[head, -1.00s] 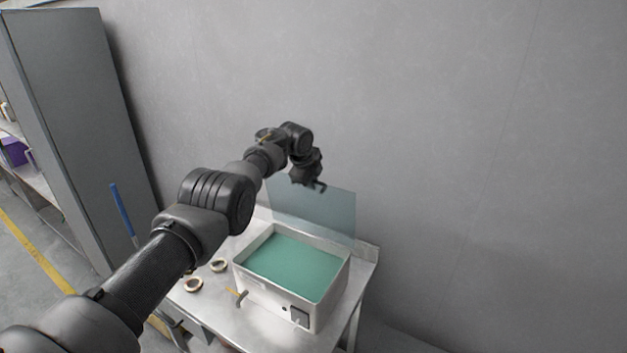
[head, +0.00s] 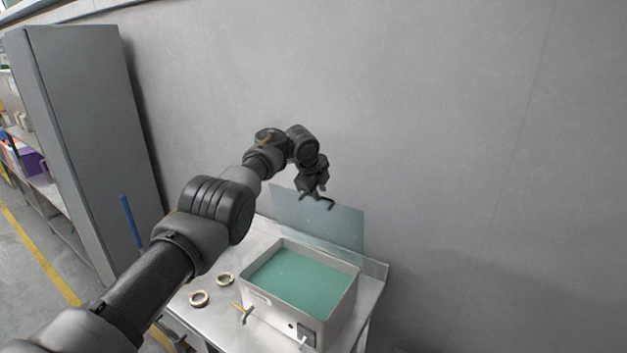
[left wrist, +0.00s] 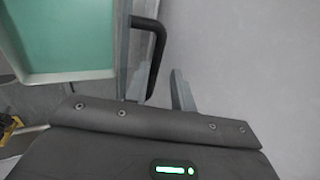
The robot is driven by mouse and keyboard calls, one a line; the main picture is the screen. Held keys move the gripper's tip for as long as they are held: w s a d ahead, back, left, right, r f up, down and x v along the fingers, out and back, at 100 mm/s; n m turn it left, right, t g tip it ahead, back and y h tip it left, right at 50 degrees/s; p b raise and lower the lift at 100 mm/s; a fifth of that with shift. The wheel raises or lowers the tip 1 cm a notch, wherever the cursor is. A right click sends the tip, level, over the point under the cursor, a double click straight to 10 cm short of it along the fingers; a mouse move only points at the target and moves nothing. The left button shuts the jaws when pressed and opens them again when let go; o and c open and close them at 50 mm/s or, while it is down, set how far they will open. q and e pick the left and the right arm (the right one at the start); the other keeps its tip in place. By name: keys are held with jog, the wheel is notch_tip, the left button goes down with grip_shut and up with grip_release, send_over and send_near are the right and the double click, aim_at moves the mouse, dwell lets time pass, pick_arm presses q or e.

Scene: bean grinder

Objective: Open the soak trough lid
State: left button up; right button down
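The soak trough (head: 262,299) is a pale box holding teal liquid, on a metal table. Its clear bluish lid (head: 330,228) stands upright along the trough's back side, clear of the opening. My left gripper (head: 319,199) is at the lid's top edge. In the left wrist view, a black bent handle (left wrist: 158,50) lies by the gripper's fingers (left wrist: 160,90), which are spread apart. I cannot tell whether either finger touches the handle. The trough and its teal liquid (left wrist: 68,35) also show there at upper left. My right gripper is not in view.
The metal table (head: 222,315) has two small round rings (head: 199,298) left of the trough. A grey wall is behind the table. A tall grey cabinet (head: 95,140) and a blue upright handle (head: 131,222) are at left.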

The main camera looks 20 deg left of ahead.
pick_arm(q)
jog(key=b+v, duration=0.2)
jog(key=v, duration=0.4)
jog(key=shift+s+r+b, duration=0.2)
jog(key=shift+r+b, duration=0.1)
jog(key=shift+b, duration=0.05)
jog(key=shift+s+a+r, duration=0.1)
jog(key=shift+s+r, duration=0.05)
jog(key=shift+r, duration=0.2)
